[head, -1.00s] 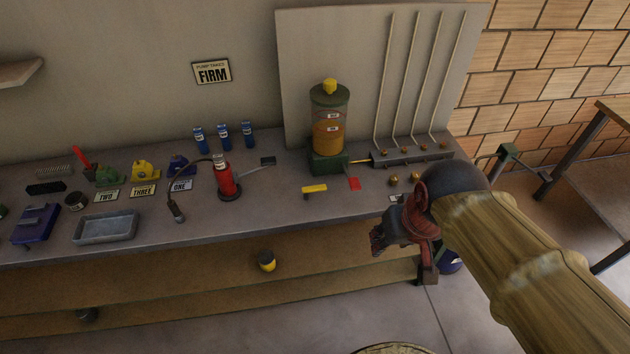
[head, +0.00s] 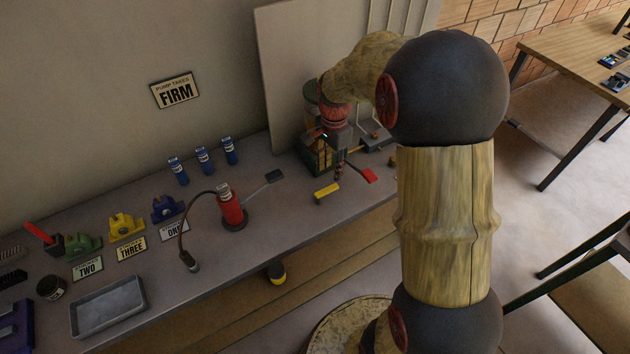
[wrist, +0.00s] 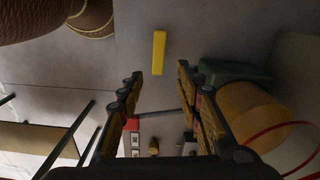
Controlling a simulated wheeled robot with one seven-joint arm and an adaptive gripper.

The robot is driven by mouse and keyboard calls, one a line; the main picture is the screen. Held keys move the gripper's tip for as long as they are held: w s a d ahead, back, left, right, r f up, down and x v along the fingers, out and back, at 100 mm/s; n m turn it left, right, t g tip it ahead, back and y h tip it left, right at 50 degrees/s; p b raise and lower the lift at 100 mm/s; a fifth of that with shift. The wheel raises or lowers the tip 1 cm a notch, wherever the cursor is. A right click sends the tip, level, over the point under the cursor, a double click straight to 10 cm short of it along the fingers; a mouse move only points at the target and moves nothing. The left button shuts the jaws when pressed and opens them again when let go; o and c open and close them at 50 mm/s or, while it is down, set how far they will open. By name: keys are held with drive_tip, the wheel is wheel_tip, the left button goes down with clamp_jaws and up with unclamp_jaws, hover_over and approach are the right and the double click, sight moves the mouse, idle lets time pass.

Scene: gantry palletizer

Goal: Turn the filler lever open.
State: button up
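The filler (head: 312,98) stands on the bench against the upright panel, mostly hidden behind my arm. In the wrist view its orange tank (wrist: 245,108) and green base (wrist: 232,70) are on the right. Its lever shows a red end (head: 369,175) sticking out over the bench. The red end also shows in the wrist view (wrist: 132,124), with a thin dark rod running right from it between my fingers. My gripper (wrist: 158,78) is open and empty, pointing down at the bench beside the filler. In the head view my gripper (head: 338,170) is close to the lever; contact cannot be told.
A yellow bar (head: 326,192) lies on the bench just beyond my fingertips. A red pump (head: 232,208) with a hose and dark paddle stands to the left. Blue cartridges (head: 203,160), coloured blocks and a metal tray (head: 107,305) are further left.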

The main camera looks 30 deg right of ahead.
sight(331, 188)
drive_tip(key=shift+s+d+m, duration=0.15)
drive_tip(key=shift+d+m, duration=0.05)
drive_tip(key=shift+m, duration=0.4)
drive_tip(key=shift+a+f+b, duration=0.1)
drive_tip(key=shift+f+b, duration=0.6)
drive_tip(key=shift+f, duration=3.25)
clamp_jaws()
